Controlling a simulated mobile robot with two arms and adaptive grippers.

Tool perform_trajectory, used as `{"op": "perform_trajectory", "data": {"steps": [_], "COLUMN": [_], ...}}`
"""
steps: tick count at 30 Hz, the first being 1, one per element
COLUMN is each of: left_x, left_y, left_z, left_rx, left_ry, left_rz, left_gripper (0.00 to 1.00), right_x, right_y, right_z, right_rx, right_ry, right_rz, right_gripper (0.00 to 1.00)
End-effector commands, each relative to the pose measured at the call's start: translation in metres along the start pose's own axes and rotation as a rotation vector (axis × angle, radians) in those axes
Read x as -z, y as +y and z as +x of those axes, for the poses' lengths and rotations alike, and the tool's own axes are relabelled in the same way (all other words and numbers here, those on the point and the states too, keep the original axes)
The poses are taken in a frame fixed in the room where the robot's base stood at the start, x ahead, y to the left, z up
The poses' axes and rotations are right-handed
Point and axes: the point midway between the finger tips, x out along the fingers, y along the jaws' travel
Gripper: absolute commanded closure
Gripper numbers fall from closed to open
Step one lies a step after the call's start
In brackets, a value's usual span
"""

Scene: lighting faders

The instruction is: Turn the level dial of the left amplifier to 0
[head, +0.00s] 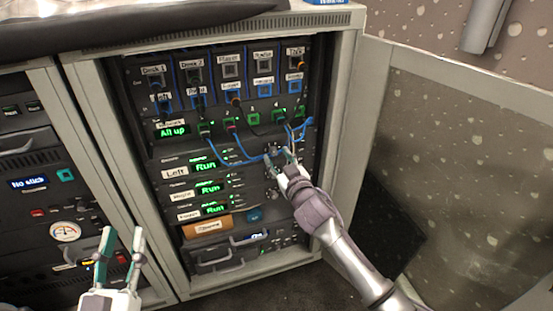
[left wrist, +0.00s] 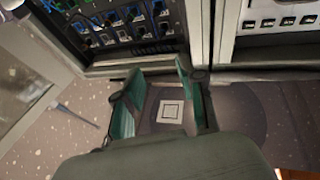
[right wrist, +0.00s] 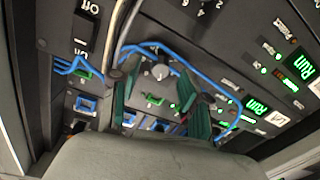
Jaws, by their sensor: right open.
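The left amplifier (head: 175,172), labelled "Left" with a green "Run" display, is the upper of several stacked units in the open rack. Its level dial, a dark knob with a pale face (right wrist: 160,72), shows in the right wrist view just beyond and between my right fingertips; its setting cannot be read. My right gripper (head: 280,157) is open in front of the amplifier's right end; it also shows in the right wrist view (right wrist: 160,100). In the head view it partly hides the dial. My left gripper (head: 122,236) is open and empty, low in front of the left rack.
Blue cables (head: 236,160) loop from the patch ports close around my right gripper. An Off/On switch (right wrist: 85,30) and another numbered dial (right wrist: 205,8) are nearby. The open rack door (head: 440,170) stands to the right. Lower units carry protruding handles (head: 215,262).

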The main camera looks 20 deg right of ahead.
Motion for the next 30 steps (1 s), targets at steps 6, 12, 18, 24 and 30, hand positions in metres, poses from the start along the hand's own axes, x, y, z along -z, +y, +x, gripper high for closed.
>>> {"op": "perform_trajectory", "data": {"steps": [6,12,18,24,30], "left_x": [0.015,0.018,0.017,0.017,0.017], "left_y": [0.002,0.002,0.002,0.003,0.003], "left_z": [0.0,0.0,0.0,0.0,0.001], "left_rx": [-0.005,-0.005,-0.005,-0.005,-0.005], "left_ry": [0.092,0.103,0.102,0.101,0.096], "left_rz": [-0.004,-0.004,-0.004,-0.004,-0.004], "left_gripper": [0.6,0.6,0.6,0.6,0.6], "right_x": [0.0,0.001,0.001,0.001,0.001], "right_y": [-0.001,-0.001,0.0,0.0,0.0], "right_z": [0.014,0.015,0.015,0.015,0.014], "right_rx": [0.001,0.001,0.001,0.001,0.001], "right_ry": [0.001,0.001,0.001,0.001,0.0], "right_rz": [-0.001,0.0,0.0,0.0,-0.005], "right_gripper": [0.53,0.53,0.72,1.0,1.0]}}
